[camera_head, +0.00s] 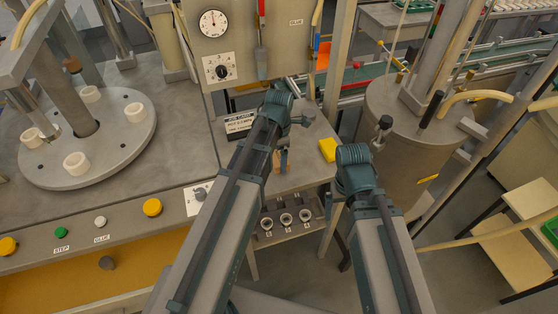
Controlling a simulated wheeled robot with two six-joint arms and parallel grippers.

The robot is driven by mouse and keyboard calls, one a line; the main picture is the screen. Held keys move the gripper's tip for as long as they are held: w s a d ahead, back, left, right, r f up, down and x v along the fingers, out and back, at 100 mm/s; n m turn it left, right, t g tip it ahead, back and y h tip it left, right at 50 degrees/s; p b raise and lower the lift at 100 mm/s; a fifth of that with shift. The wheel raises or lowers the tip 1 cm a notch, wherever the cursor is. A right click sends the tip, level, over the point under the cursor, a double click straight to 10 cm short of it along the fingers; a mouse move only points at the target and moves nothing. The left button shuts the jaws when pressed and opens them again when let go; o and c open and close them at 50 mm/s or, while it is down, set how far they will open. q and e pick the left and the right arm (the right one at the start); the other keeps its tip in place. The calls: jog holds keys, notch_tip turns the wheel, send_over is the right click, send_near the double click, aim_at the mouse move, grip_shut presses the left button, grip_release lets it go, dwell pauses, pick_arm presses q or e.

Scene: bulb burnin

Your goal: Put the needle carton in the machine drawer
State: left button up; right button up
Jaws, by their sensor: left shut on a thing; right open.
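My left arm reaches up the middle of the view over the grey bench. My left gripper (281,151) is mostly hidden beside the forearm and is shut on a small brown thing (283,162), perhaps the needle carton; its shape is hard to tell. My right gripper (335,192) is partly hidden by its wrist, open, near the bench's right edge.
A round plate (120,150) with several white cups stands at left. Buttons (152,207) line the bench's front. A shelf with small cups (287,219) is below. A large drum (400,120) is at right.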

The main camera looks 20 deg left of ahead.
aim_at(279, 157)
pick_arm(q)
jog(key=shift+c, duration=1)
jog(key=shift+r, duration=0.15)
jog(key=shift+r+p, duration=0.55)
jog(key=shift+p, duration=0.15)
notch_tip(279, 157, up, 3)
jog(key=p, duration=0.3)
jog(key=s+d, duration=1)
jog(key=d, duration=0.2)
jog(key=shift+d+r+p, duration=0.25)
jog(key=shift+r+p, duration=0.05)
